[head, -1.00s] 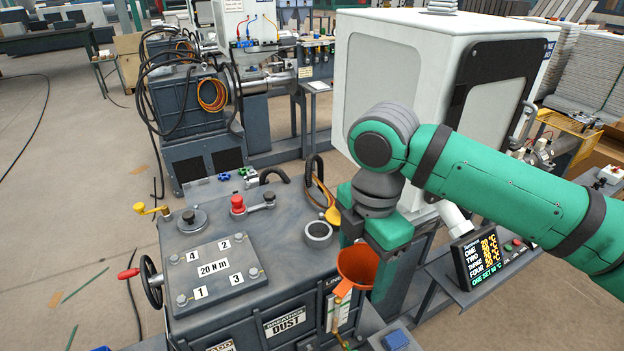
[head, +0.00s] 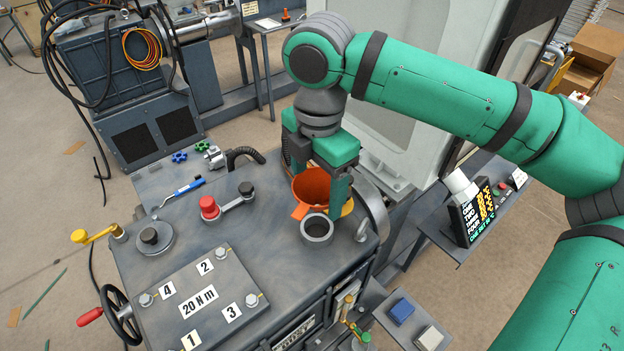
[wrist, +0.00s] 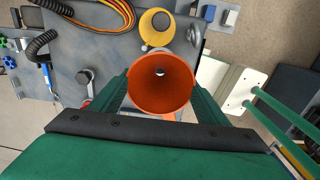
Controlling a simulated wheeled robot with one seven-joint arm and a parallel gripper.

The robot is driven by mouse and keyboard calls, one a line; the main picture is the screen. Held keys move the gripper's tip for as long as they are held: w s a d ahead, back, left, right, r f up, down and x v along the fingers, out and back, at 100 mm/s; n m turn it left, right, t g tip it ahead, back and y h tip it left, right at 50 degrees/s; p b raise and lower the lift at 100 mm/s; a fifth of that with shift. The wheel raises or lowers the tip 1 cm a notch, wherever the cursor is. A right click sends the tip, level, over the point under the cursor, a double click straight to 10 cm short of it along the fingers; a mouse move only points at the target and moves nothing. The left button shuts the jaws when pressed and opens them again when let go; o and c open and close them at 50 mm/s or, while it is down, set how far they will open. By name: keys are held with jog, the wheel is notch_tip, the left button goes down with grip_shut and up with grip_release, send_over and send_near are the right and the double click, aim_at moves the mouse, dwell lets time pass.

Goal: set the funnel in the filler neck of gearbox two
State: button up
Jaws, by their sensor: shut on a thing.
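My gripper (head: 316,184) is shut on the orange funnel (head: 311,184), which is upright above the gearbox top. In the wrist view the funnel (wrist: 161,84) sits between the two green fingers, and I look down into its mouth. The filler neck (head: 317,230) is a grey open ring on the gearbox (head: 180,250). In the head view it shows just below and in front of the funnel. In the wrist view the funnel covers most of the neck. The funnel's spout end is hidden in the head view. I cannot read a gearbox number.
A yellow disc (wrist: 157,24) lies beside the neck. A white cabinet (head: 420,100) stands behind my arm.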

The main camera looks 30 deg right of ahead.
jog(key=shift+a, duration=0.1)
dwell(0.3)
jog(key=shift+f, duration=4.4)
jog(key=shift+f, duration=0.7)
jog(key=o, duration=1.1)
jog(key=shift+r, duration=0.1)
notch_tip(320, 180, up, 11)
jog(key=shift+f, duration=0.15)
